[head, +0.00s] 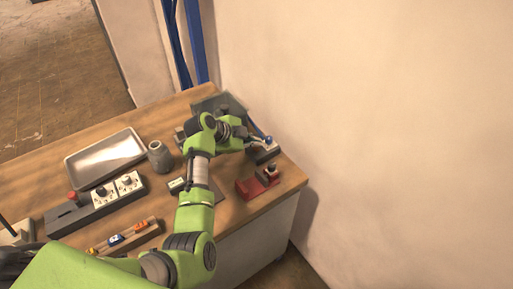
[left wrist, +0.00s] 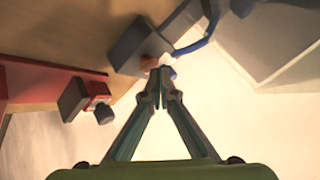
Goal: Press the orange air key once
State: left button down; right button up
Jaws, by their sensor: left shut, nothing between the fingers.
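My left gripper (head: 249,137) reaches over the far right of the bench, beside a dark box (head: 263,152) with a blue part. In the left wrist view the gripper (left wrist: 160,78) is shut and empty. Its fingertips are right at a small orange key (left wrist: 149,63) on the dark box (left wrist: 135,45), and partly cover it. I cannot tell whether they touch it or whether it is pressed down. A blue piece (left wrist: 186,49) curves beside the fingertips. My right gripper is not in view.
A red fixture (head: 257,186) stands near the bench's right front edge. A metal tray (head: 105,158), a grey jar (head: 159,157), a switch panel (head: 117,192) and a strip with orange and blue pieces (head: 125,238) lie to the left. A plain wall (head: 400,120) closes the right side.

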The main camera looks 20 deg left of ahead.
aim_at(255, 148)
pick_arm(q)
jog(key=shift+f+b, duration=0.35)
jog(key=shift+f, duration=0.15)
dwell(0.7)
jog(key=shift+r, duration=0.1)
jog(key=shift+r+p, duration=0.85)
jog(key=shift+r, duration=0.1)
notch_tip(255, 148, up, 5)
jog(key=p, duration=0.4)
dwell(0.4)
dwell(0.4)
